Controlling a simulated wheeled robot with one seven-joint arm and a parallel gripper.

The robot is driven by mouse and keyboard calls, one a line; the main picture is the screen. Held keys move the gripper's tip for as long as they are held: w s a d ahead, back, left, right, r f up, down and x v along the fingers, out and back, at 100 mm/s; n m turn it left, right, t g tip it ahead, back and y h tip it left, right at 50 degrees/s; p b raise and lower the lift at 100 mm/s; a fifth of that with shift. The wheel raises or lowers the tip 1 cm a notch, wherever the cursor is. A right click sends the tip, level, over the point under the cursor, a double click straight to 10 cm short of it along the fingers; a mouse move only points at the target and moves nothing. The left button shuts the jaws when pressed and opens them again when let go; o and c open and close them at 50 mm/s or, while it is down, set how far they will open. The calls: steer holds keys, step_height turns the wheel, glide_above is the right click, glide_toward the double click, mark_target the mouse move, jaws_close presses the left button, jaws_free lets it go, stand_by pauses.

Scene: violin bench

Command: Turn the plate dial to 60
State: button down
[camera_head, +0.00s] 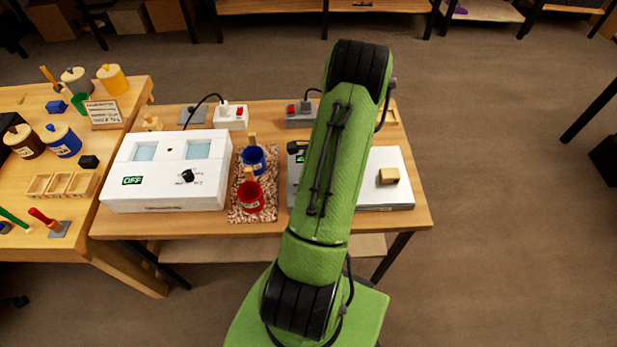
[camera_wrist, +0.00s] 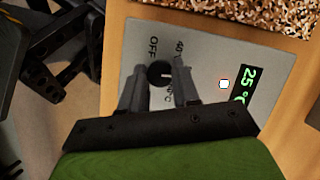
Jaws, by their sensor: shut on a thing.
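The plate dial (camera_wrist: 157,72) is a small round black knob on a grey panel (camera_wrist: 205,60) in the wrist view. My gripper (camera_wrist: 160,80) has one finger on each side of the dial and is shut on it. A green display (camera_wrist: 248,84) reads 25 °C. In the head view my arm covers much of the hot plate (camera_head: 402,160), and its dial is hidden there.
A tan block (camera_head: 389,176) sits on the plate's right part. A red pot (camera_head: 250,197) and a blue pot (camera_head: 254,160) stand on a speckled mat (camera_head: 240,213) to the left. Beyond them is a white device (camera_head: 155,186) whose display reads OFF.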

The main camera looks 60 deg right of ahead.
steer(key=m+h, duration=0.1)
steer(key=m, duration=0.2)
steer(key=m+t+h, duration=0.1)
steer(key=m, duration=0.2)
steer(key=shift+a+p, duration=0.15)
steer(key=shift+p, duration=0.15)
steer(key=m+h, duration=0.1)
steer(key=m, duration=0.2)
steer(key=m+h, duration=0.1)
steer(key=m, duration=0.2)
steer(key=shift+s+a+m+h+b, duration=0.1)
steer(key=shift+a+m+h+b, duration=0.05)
steer(key=shift+m+h+b, duration=0.2)
steer(key=c, duration=0.8)
jaws_free()
steer(key=p+v, duration=0.3)
steer(key=v, duration=1.2)
steer(key=shift+s+a+r, duration=0.15)
steer(key=shift+s+r, duration=0.15)
